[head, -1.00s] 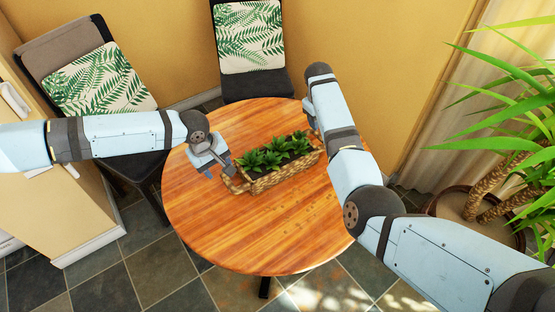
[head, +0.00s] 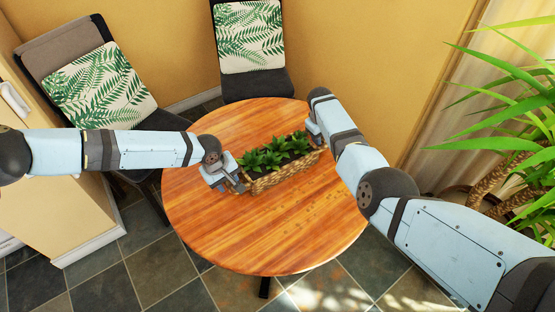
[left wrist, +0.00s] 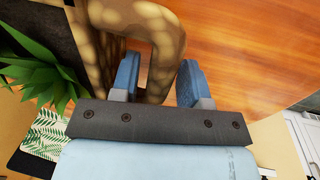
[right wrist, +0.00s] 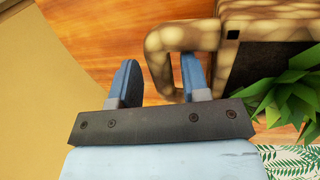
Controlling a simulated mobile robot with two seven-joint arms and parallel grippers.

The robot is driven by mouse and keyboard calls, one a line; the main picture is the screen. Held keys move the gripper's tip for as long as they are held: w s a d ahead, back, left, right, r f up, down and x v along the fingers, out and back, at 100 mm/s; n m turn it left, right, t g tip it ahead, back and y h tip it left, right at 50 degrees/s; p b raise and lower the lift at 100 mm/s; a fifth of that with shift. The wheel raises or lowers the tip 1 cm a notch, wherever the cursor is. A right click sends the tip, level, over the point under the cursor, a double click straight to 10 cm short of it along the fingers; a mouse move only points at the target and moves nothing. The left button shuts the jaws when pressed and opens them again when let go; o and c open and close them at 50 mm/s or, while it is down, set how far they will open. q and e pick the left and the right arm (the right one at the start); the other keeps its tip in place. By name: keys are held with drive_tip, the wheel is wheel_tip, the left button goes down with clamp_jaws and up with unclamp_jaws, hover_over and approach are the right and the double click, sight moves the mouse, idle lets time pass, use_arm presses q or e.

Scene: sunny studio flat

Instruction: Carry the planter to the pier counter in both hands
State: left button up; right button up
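The planter (head: 284,178), a long woven basket with leafy green plants, stands on the round wooden table (head: 250,240). My left gripper (head: 232,184) is at its left-hand handle. In the left wrist view the fingers are apart with the woven handle (left wrist: 165,45) between them, one finger inside the loop. My right gripper (head: 317,140) is at the other end, its fingers partly hidden in the head view. In the right wrist view the fingers are apart, with the other handle (right wrist: 155,62) between them and one finger inside its loop. Clear space shows beside the outer finger.
Two chairs with leaf-print cushions (head: 100,78) (head: 248,38) stand behind the table. A cream cabinet (head: 50,215) is at the left. A large potted plant (head: 510,150) stands at the right by a curtain. The front of the tabletop is bare.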

use_arm(q)
clamp_jaws()
use_arm(e)
clamp_jaws()
idle(0.9)
use_arm(q)
drive_tip(key=shift+w+r, duration=0.15)
drive_tip(key=shift+r, duration=0.1)
use_arm(e)
drive_tip(key=shift+w+r, duration=0.15)
drive_tip(key=shift+r, duration=0.05)
